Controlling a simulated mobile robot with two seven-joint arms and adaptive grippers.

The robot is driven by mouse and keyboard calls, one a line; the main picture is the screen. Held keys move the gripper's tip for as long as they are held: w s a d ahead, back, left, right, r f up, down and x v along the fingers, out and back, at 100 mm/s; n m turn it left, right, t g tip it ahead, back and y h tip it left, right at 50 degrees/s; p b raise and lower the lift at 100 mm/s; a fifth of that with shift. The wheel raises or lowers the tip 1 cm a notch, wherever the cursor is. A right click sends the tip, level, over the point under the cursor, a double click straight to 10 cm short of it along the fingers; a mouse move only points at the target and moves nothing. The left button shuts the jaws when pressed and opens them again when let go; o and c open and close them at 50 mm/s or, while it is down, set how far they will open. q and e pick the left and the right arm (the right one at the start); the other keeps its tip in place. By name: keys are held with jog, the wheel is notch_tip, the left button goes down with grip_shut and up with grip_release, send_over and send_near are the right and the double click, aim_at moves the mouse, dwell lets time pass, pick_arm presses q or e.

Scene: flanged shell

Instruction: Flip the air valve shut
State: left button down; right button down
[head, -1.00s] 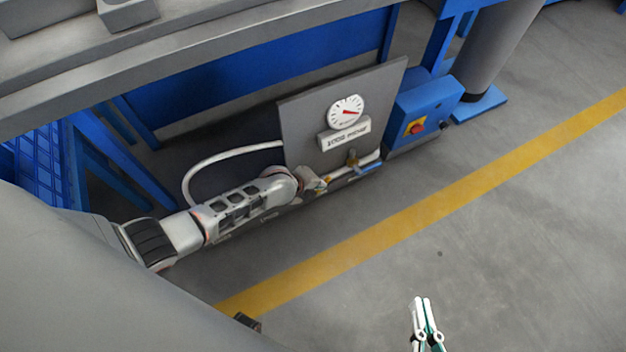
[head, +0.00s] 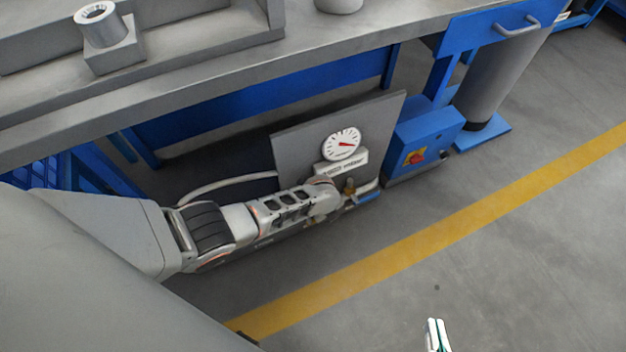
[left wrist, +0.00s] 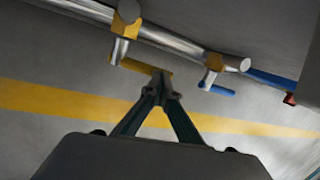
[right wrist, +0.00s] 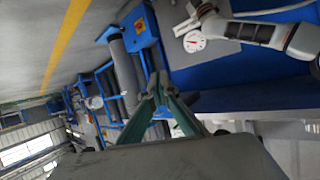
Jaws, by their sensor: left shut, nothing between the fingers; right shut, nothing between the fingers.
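A metal pipe (left wrist: 185,42) with two brass valves runs below the gauge panel (head: 290,150). One valve has a yellow lever (left wrist: 145,67), the other a blue lever (left wrist: 217,89); both levers lie roughly along the pipe. No label shows which is the air valve. My left gripper (left wrist: 161,80) is shut and empty, its tips close to the free end of the yellow lever; contact cannot be told. In the head view a brass valve (head: 349,187) shows past my left arm, which hides the other. My right gripper (head: 434,325) is shut and empty, away over the floor.
A white gauge (head: 342,144) is on the panel, with a white hose (head: 225,183) at its left. A blue box with a red knob (head: 415,157) stands at its right. The workbench (head: 230,75) overhangs behind. The floor by the yellow line (head: 400,250) is clear.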

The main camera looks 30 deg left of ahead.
pick_arm(q)
jog(key=shift+w+d+f, duration=0.2)
jog(key=shift+w+f, duration=0.05)
jog(key=shift+f, duration=0.3)
pick_arm(e)
jog(key=shift+w+a+f+m, duration=0.15)
jog(key=shift+a+m, duration=0.25)
pick_arm(q)
jog(key=shift+w, duration=0.1)
pick_arm(e)
jog(key=shift+d, duration=0.1)
